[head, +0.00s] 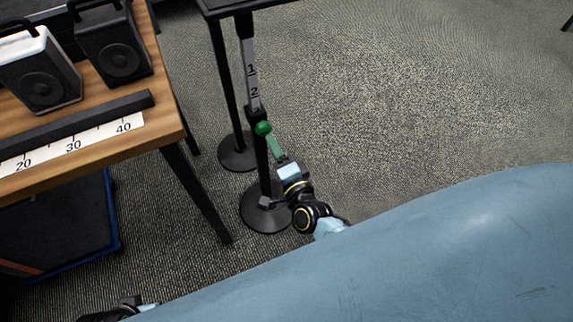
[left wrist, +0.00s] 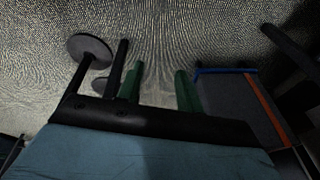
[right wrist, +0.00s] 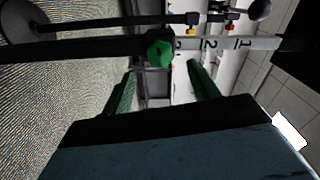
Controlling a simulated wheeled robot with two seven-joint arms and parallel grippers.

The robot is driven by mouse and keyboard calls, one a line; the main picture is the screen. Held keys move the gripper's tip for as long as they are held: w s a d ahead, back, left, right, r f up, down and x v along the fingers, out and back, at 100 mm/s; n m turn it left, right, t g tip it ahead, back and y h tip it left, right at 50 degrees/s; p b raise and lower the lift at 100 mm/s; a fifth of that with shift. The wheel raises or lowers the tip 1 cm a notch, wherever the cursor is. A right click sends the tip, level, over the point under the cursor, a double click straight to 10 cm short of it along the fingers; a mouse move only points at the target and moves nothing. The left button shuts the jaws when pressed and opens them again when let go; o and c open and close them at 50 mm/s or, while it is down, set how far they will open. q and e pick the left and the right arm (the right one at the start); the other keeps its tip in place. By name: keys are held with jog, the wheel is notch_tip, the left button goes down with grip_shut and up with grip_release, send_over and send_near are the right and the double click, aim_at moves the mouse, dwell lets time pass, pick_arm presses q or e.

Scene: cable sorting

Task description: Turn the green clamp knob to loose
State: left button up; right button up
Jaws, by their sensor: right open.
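The green clamp knob (head: 263,128) sits on the near black stand post, just below a white scale marked 1 and 2. The knob (right wrist: 159,53) shows whole in the right wrist view, ahead of and between the fingertips. My right gripper (head: 275,147) has green fingers and is just below and right of the knob. In the right wrist view my right gripper (right wrist: 162,85) is open and empty, with no clear contact with the knob. My left gripper (left wrist: 158,80) is open and empty, away from the knob. I cannot tell the knob's tightness.
A wooden table (head: 160,145) with two black-fronted speakers (head: 118,50) and a ruler strip (head: 75,145) stands at the left. The stand has round bases (head: 250,216) on the carpet. A blue-edged dark box (left wrist: 235,95) lies under the table. Carpet at the right is clear.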

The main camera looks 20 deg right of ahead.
pick_arm(q)
jog(key=f, duration=0.1)
jog(key=a+f, duration=0.1)
jog(key=f+p, duration=0.1)
jog(key=shift+s+a+f, duration=0.25)
jog(key=shift+s+a, duration=0.1)
pick_arm(e)
jog(key=s, duration=0.7)
jog(key=shift+w+f, duration=0.1)
